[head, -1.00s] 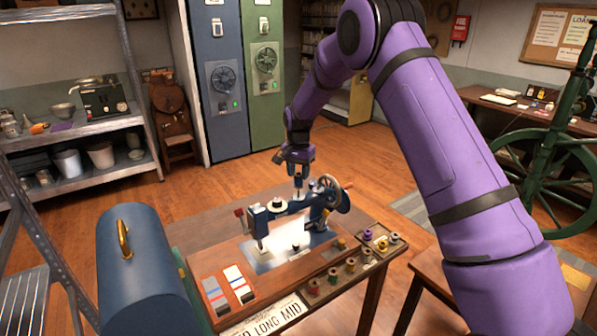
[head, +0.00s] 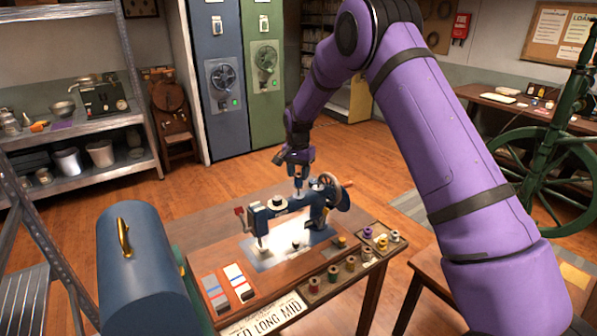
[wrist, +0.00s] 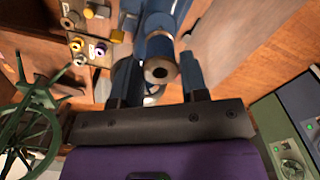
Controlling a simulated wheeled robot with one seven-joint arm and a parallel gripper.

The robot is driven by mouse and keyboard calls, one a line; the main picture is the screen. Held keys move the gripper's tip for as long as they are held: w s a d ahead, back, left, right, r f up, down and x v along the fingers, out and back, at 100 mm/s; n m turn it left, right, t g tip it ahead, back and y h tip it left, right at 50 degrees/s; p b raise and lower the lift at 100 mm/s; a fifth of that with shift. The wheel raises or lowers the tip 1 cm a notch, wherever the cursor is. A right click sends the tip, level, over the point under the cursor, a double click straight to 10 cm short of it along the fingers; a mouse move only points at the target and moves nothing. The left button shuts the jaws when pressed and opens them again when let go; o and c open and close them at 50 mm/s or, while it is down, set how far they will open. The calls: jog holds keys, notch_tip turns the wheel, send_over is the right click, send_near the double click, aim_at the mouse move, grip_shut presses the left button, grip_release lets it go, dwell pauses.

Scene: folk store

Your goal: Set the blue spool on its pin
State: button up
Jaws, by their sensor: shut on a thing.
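My gripper (head: 298,172) is above the top of the blue sewing machine (head: 322,218), with its fingers pointing down. In the wrist view, its two fingers (wrist: 157,68) are shut on the blue spool (wrist: 158,66), whose near end shows a dark centre hole. In the head view, the spool (head: 298,184) is a small dark blue shape just below the fingers, close over the machine's arm. The pin is not clearly visible; the spool and gripper cover that spot. I cannot tell whether the spool touches the machine.
The machine's handwheel (head: 337,194) is close to the right of my gripper. A tray of coloured thread spools (head: 351,263) lies along the table's right front edge. A blue domed case (head: 140,270) stands at the left front. Open floor lies behind the table.

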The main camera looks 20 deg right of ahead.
aim_at(299, 180)
jog(key=shift+f, duration=1.6)
jog(key=o, duration=0.8)
jog(key=shift+r, duration=0.1)
jog(key=shift+r, duration=5.35)
